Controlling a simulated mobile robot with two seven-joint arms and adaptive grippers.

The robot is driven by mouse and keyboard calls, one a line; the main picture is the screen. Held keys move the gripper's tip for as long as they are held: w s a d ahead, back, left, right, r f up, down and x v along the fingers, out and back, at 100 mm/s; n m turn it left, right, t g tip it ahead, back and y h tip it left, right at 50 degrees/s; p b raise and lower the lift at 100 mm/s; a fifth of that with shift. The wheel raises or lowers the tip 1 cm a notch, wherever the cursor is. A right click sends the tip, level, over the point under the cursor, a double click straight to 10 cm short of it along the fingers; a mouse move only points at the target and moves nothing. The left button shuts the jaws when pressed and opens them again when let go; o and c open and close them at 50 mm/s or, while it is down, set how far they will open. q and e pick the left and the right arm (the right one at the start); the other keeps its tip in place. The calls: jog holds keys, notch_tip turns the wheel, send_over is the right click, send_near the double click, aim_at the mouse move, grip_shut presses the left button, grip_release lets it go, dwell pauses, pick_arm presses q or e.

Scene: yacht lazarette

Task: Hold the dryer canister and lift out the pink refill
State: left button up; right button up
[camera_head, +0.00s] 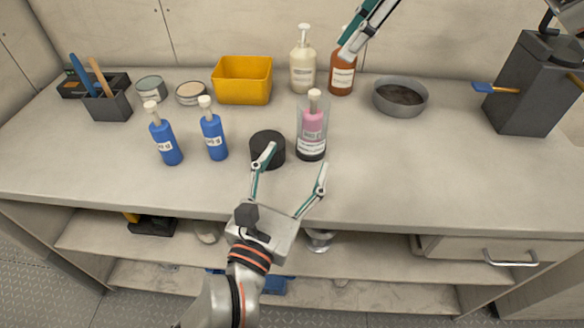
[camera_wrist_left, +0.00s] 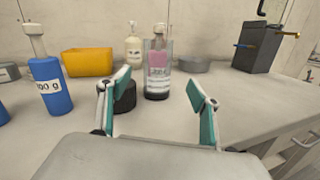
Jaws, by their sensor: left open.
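The dryer canister (camera_head: 311,154) stands upright on the counter, a clear cylinder with a dark base and white label. The pink refill (camera_head: 313,121) sits inside it, with a pale knob-like top sticking out above the rim. My left gripper (camera_head: 296,166) is open and empty, in front of the canister. In the left wrist view the canister (camera_wrist_left: 157,94) and pink refill (camera_wrist_left: 158,60) appear between the spread fingers, beyond their tips. Part of my right gripper (camera_head: 356,36) hangs at the top, above the brown bottle; its other finger is not clearly seen.
A black round tub (camera_head: 267,155) stands close left of the canister, by a left fingertip. Blue bottles (camera_head: 212,136), a yellow bin (camera_head: 242,82), cream (camera_head: 302,66) and brown (camera_head: 342,78) bottles and a grey bowl (camera_head: 400,100) surround it. The counter right of the canister is clear.

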aim_at(307, 139)
pick_arm(q)
jog(key=shift+w+a+f+n+g, duration=0.15)
jog(key=shift+f+n+g, duration=0.15)
jog(key=shift+f+n, duration=0.5)
jog(key=shift+w+r+n, duration=0.15)
jog(key=shift+r+n, duration=0.05)
jog(key=shift+n, duration=0.1)
jog(key=x, duration=1.1)
jog(key=shift+w+f, duration=0.15)
jog(key=shift+w, duration=0.15)
jog(key=c, duration=1.4)
jog(key=shift+c, duration=0.4)
